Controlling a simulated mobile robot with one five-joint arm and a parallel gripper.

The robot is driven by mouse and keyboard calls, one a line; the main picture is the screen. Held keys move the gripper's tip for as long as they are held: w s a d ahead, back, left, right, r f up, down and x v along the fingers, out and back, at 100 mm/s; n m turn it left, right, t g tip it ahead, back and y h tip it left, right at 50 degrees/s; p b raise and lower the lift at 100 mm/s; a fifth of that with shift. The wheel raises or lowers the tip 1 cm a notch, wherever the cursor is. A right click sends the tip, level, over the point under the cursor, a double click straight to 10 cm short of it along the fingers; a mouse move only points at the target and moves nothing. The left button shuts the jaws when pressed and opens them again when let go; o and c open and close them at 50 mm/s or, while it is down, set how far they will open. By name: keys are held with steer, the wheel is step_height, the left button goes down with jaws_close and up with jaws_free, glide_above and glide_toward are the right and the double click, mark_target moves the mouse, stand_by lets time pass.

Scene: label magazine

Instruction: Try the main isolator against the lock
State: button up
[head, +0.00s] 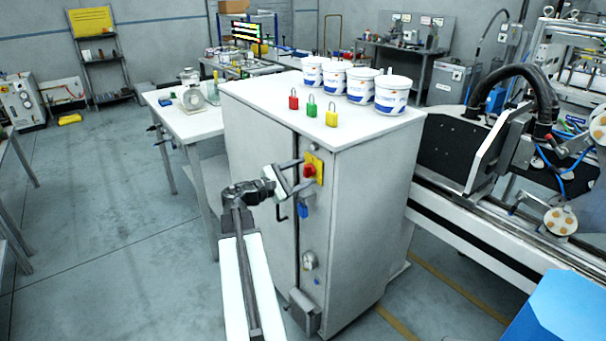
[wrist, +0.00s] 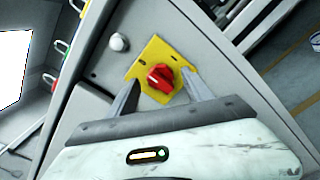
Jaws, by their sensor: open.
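The main isolator is a red rotary knob (head: 309,170) on a yellow plate (head: 318,163), high on the grey cabinet's front. In the wrist view the red knob (wrist: 161,78) sits between the two fingertips, its handle tilted, with the yellow plate (wrist: 150,55) behind it. My gripper (head: 304,172) is open, its fingers on either side of the knob; it also shows in the wrist view (wrist: 159,76). I cannot tell whether the fingers touch the knob. A blue padlock (head: 303,210) hangs below the knob in the head view. Its shackle is hard to make out, and it does not show in the wrist view.
Red (head: 293,102), green (head: 311,106) and yellow (head: 331,118) padlocks stand on the cabinet top (head: 262,98) before several white tubs (head: 391,95). A gauge (head: 309,260) and grey box (head: 304,312) sit lower on the cabinet. Machinery (head: 480,220) flanks it at right; floor at left is clear.

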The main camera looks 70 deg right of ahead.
steer(key=shift+s+d, duration=0.15)
steer(key=shift+d, duration=0.05)
jaws_close()
steer(key=shift+m, duration=1)
jaws_free()
steer(key=v, duration=0.8)
